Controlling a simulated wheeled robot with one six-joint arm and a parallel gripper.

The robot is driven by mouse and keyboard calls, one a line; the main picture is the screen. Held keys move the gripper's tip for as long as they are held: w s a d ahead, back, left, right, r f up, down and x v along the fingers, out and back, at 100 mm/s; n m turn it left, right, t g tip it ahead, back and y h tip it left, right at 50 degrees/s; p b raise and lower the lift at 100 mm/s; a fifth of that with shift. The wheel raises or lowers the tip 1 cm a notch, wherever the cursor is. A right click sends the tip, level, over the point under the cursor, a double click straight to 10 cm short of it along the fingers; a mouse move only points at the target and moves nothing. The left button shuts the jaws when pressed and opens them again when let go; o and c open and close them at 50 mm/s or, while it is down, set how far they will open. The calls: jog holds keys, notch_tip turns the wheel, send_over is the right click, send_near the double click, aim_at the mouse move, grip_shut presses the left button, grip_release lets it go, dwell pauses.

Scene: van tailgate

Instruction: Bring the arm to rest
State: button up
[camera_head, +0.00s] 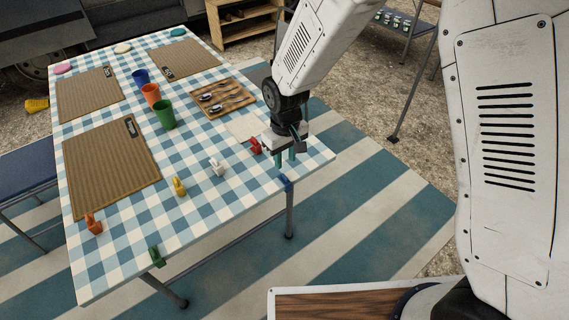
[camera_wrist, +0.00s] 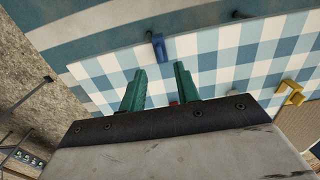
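My gripper (camera_head: 286,157) is at the near right part of the checked table (camera_head: 240,188), its fingers pointing down. In the wrist view its two green fingers (camera_wrist: 158,88) are spread apart, with only tablecloth visible between their tips. A blue clip (camera_head: 285,183) sits on the table edge just in front of the gripper; it also shows beyond the fingertips in the wrist view (camera_wrist: 159,47). A red clip (camera_head: 255,146) stands left of the gripper. A bit of red shows low between the fingers in the wrist view, mostly hidden.
White (camera_head: 217,167), yellow (camera_head: 179,186), orange (camera_head: 93,223) and green (camera_head: 156,257) clips line the table's near part. Cups (camera_head: 165,114), a cutlery tray (camera_head: 221,98) and woven mats (camera_head: 112,165) lie farther back. A folding stand (camera_head: 408,30) is beyond, right. Striped floor right of the table is clear.

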jog(key=shift+r, duration=0.35)
jog(key=s+d+r+m+t, duration=0.1)
jog(key=s+d+r+m, duration=0.5)
jog(key=s+d+r, duration=1.8)
notch_tip(320, 180, up, 2)
jog(key=shift+s+d+r+m, duration=0.1)
jog(key=shift+s+d+m, duration=0.25)
jog(key=shift+s, duration=0.35)
jog(key=shift+a, duration=0.1)
